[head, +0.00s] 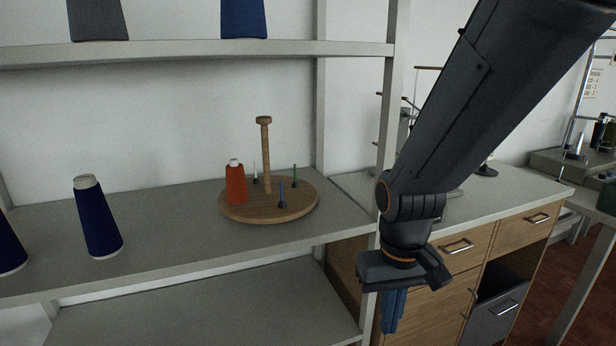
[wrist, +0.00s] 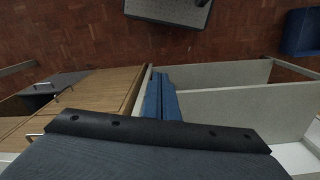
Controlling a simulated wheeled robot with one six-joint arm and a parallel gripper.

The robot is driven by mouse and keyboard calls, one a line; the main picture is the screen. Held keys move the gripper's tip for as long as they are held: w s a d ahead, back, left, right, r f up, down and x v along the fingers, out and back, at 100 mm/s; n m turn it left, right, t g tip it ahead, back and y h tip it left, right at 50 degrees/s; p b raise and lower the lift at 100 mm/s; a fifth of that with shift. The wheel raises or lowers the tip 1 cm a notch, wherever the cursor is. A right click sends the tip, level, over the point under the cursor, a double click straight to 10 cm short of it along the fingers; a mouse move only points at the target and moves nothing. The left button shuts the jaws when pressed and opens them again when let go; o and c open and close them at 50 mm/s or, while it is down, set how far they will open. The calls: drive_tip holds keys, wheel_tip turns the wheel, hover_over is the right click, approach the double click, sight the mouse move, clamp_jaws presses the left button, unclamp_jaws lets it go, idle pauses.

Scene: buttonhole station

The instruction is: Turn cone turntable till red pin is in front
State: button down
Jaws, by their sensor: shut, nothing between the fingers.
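The cone turntable (head: 268,213) is a round wooden disc on the middle shelf, with a wooden centre post (head: 266,155). I see no bare red pin. My gripper (head: 393,310) points down, right of the turntable and apart from it, with its blue fingers together and empty. They also show in the wrist view (wrist: 160,97).
Navy thread cones (head: 98,218) stand left on the same shelf (head: 160,235). An upper shelf (head: 180,52) runs above the turntable. A shelf upright (head: 391,90) stands between turntable and arm. A wooden drawer cabinet (head: 435,300) is beside my gripper.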

drive_tip(key=w+a+r+n+t+h+p, duration=0.1)
drive_tip(key=w+a+r+n+t+p, duration=0.25)
drive_tip(key=w+a+r, duration=0.7)
drive_tip(key=w+a+r+n+t+p, duration=0.4)
drive_tip(key=w+a+r, duration=0.3)
drive_tip(key=a+r, duration=0.7)
drive_tip(key=m+p, duration=0.1)
drive_tip(key=p, duration=0.2)
hover_over(262, 218)
drive_tip(key=shift+g, duration=0.25)
wheel_tip(262, 218, down, 8)
drive_tip(key=shift+f, duration=0.15)
drive_tip(key=shift+w+d+r+p, duration=0.15)
drive_tip(key=shift+w+d+p, duration=0.2)
drive_tip(key=shift+d, duration=0.2)
drive_tip(key=shift+w+d+r+p, duration=0.1)
drive_tip(key=shift+w+d+p, duration=0.2)
drive_tip(key=shift+d, duration=0.25)
drive_tip(key=shift+w+d+f, duration=0.1)
drive_tip(key=shift+w+d, duration=0.35)
drive_tip(key=shift+w, duration=0.1)
